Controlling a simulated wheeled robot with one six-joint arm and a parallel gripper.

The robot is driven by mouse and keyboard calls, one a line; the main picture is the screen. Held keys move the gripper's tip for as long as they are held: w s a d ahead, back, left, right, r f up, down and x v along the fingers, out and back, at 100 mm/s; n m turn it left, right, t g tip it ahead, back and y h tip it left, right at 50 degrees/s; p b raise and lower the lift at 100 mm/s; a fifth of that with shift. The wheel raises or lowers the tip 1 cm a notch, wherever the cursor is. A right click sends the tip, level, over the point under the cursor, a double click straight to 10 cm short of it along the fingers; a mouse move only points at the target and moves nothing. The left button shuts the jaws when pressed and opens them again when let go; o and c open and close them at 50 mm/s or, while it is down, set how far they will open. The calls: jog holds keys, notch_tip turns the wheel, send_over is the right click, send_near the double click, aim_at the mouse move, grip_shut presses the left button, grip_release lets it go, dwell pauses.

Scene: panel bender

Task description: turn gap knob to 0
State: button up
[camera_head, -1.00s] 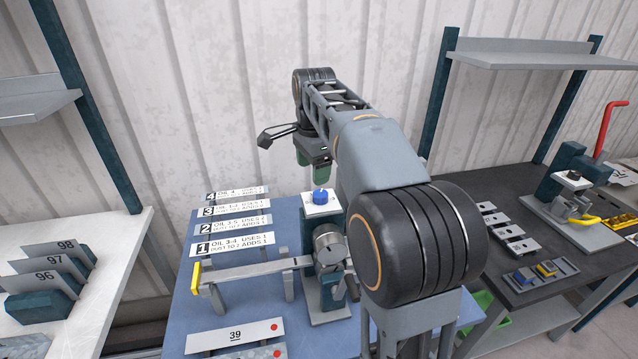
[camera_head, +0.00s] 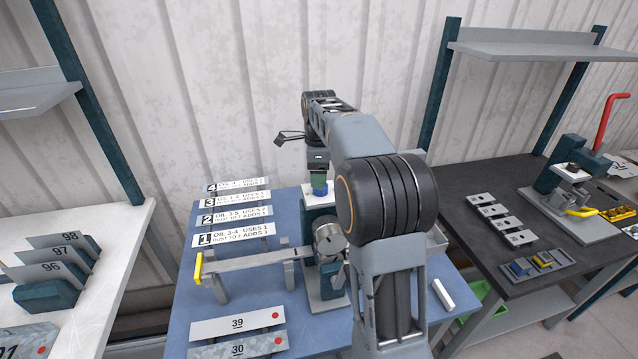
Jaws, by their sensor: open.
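The blue gap knob (camera_head: 320,191) sits on the white top plate (camera_head: 309,197) of the bender (camera_head: 312,222) on the blue table. My gripper (camera_head: 319,182) points down right over the knob, with its green fingers at or around the knob's top. The fingers hide most of the knob, so its pointer and setting cannot be read. I cannot tell whether the fingers touch it. The bender's long bar with a yellow handle (camera_head: 199,268) reaches out to the left over a stand.
Numbered cards (camera_head: 235,240) stand behind the bar. Plates marked 39 (camera_head: 237,325) and 30 lie at the front of the blue table (camera_head: 190,305). A white block (camera_head: 443,294) lies right of my arm. Side benches hold plates at left and a red-levered press (camera_head: 612,115) at right.

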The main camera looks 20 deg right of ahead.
jog(key=shift+f, duration=1.7)
jog(key=c, duration=0.9)
jog(key=shift+c, duration=0.2)
